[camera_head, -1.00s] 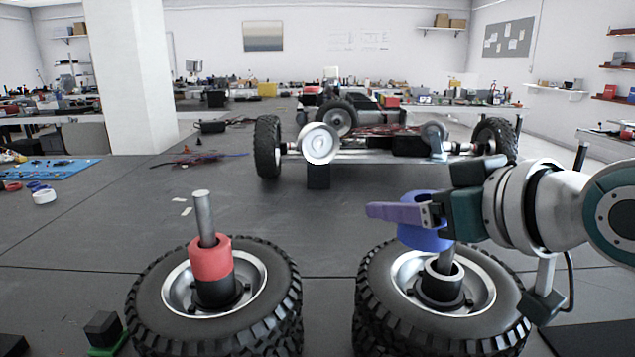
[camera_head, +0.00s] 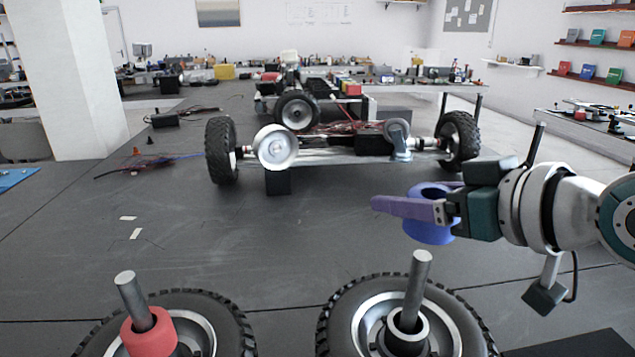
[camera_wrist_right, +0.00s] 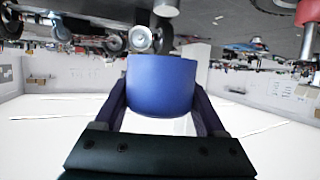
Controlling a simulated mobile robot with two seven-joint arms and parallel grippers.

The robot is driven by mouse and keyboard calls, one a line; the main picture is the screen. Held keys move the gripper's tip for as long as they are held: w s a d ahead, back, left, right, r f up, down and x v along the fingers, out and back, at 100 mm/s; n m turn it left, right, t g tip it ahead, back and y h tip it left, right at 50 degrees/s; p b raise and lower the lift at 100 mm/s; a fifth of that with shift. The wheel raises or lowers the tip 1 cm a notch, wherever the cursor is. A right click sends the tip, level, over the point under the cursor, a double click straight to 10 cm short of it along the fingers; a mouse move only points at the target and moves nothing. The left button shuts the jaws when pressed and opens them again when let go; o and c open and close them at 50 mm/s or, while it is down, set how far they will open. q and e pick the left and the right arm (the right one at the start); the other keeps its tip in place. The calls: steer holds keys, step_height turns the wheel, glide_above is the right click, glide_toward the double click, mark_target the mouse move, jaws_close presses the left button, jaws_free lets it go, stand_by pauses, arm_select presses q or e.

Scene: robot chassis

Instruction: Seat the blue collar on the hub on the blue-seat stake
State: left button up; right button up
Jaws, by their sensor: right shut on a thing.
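The blue collar (camera_head: 428,236) is in my right gripper (camera_head: 415,208), whose purple fingers are shut on it. It also fills the middle of the right wrist view (camera_wrist_right: 161,85). The right stake (camera_head: 416,285) rises slightly tilted from a hub (camera_head: 408,333) in a black-tired wheel. Its bare top shows just below the collar in the head view; the collar is not around it. The hub bears no collar. A red collar (camera_head: 150,334) sits around the left stake (camera_head: 131,293). My left gripper is out of view.
A wheeled chassis (camera_head: 345,150) stands on the grey table behind the two stake wheels. The tabletop (camera_head: 270,245) between them is mostly clear. Benches with clutter and wall shelves lie farther back.

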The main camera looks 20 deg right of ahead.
step_height(320, 180, down, 14)
steer(key=b, duration=0.9)
steer(key=shift+r+b, duration=0.15)
steer(key=shift+b, duration=0.2)
steer(key=shift+f+b, duration=0.4)
steer(key=shift+f, duration=0.15)
steer(key=shift+f, duration=0.15)
steer(key=shift+f+b, duration=0.35)
steer(key=shift+f, duration=0.1)
steer(key=shift+f, duration=0.25)
steer(key=o, duration=1.4)
steer(key=shift+f, duration=0.1)
steer(key=shift+c, duration=0.2)
steer(key=shift+s+d, duration=0.1)
